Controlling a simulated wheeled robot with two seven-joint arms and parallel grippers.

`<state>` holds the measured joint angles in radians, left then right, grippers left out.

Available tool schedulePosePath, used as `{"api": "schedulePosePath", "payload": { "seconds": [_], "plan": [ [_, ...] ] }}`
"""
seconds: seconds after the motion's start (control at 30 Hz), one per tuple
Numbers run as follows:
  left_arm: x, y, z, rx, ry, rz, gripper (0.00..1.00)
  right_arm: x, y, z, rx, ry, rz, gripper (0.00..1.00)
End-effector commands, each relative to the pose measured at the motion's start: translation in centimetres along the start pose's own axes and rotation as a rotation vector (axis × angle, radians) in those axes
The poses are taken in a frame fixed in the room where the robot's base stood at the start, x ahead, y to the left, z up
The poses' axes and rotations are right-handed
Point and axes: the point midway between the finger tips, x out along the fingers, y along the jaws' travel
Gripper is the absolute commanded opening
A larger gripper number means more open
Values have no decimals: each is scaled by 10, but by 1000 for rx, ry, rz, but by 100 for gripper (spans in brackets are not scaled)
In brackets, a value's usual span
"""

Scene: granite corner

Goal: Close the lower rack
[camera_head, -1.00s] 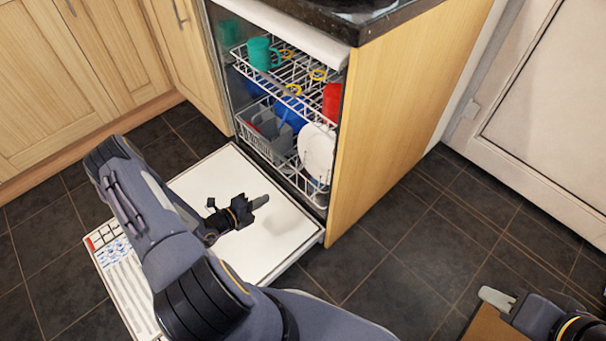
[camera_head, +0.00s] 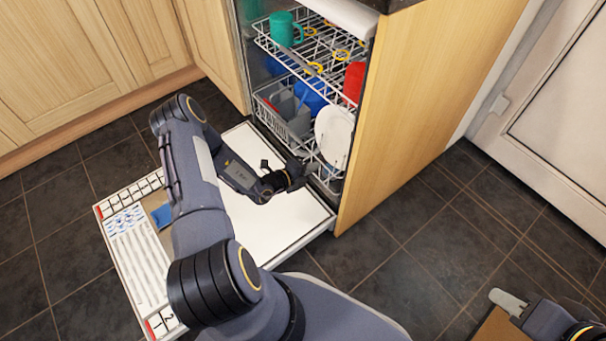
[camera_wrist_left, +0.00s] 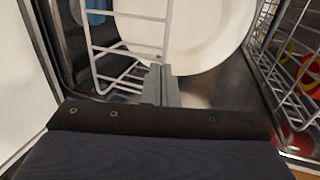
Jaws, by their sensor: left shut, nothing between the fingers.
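The lower rack (camera_head: 268,120) is a white wire basket low inside the dishwasher. It holds a white plate (camera_head: 333,137), a blue item (camera_head: 310,95) and a grey cutlery basket (camera_head: 290,112). The rack also shows close up in the left wrist view (camera_wrist_left: 128,48), with the plate (camera_wrist_left: 205,35) behind the fingers. My left gripper (camera_head: 312,167) is at the front of the rack, above the inner edge of the open door. In the left wrist view its fingers (camera_wrist_left: 162,85) are shut and empty; contact with the rack is unclear. My right gripper (camera_head: 505,300) is at the lower right, its fingers apparently together.
The dishwasher door (camera_head: 285,215) lies open and flat beneath my left arm. A wooden side panel (camera_head: 420,110) stands right of the opening. Dark floor tiles are clear at right.

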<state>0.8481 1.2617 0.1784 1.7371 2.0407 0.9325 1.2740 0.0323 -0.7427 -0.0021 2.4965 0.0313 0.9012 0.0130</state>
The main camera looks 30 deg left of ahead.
Motion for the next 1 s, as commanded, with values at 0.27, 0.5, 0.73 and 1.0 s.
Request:
{"api": "schedulePosePath", "payload": {
  "seconds": [0.27, 0.5, 0.73, 1.0],
  "plan": [
    [3, -2, 0, 0, 0, -1, 0, 1, 0, 0, 0, 0, 0, 33],
    [12, -4, 0, 1, 1, -2, 0, 2, 1, 1, 0, 0, 0, 33],
    [42, -13, 0, 0, 0, 0, 0, 4, 2, 2, 0, 0, 0, 33],
    [44, -15, 0, -1, -1, -3, 0, 4, 2, 2, 0, 0, 0, 33]
  ]
}}
